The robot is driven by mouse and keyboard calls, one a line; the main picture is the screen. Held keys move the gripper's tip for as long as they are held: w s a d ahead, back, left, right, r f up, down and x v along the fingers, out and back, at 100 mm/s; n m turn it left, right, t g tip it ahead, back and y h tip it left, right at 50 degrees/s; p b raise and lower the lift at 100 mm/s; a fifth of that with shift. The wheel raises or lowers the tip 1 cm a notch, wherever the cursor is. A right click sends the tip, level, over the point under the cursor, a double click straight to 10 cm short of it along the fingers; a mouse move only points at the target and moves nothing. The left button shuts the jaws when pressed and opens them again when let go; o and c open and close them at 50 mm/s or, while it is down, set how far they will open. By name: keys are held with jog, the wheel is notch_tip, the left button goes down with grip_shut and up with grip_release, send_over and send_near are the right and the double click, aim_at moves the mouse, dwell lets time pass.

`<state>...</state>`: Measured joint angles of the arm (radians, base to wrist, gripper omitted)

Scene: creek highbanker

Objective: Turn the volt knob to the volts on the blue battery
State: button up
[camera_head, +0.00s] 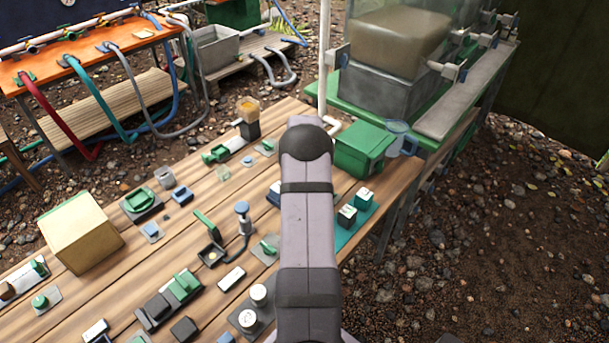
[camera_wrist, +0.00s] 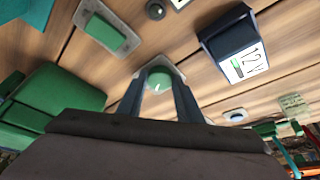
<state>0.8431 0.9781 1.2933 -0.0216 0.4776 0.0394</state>
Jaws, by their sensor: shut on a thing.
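My gripper (camera_wrist: 160,83) shows in the wrist view, its two dark fingers closed on a round green knob (camera_wrist: 160,78) with a small pale mark on its face. The knob sits on a pale plate on the wooden bench. The blue battery (camera_wrist: 222,42) stands to the right of the knob in the wrist view, apart from the fingers. Its white label reads 12V. In the head view my arm covers the gripper and the knob, and I cannot make out the blue battery there.
A green box (camera_head: 362,150) stands on the bench right of my arm, near a teal tray (camera_head: 345,236) with small labelled blocks. A beige box (camera_head: 80,235) and several switches sit to the left. In the wrist view, a green switch (camera_wrist: 104,33) lies at upper left of the knob.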

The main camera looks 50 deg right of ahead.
jog(key=o, duration=1)
jog(key=shift+o, duration=0.2)
jog(key=shift+r, duration=0.15)
jog(key=b+v, duration=0.1)
jog(key=v, duration=0.6)
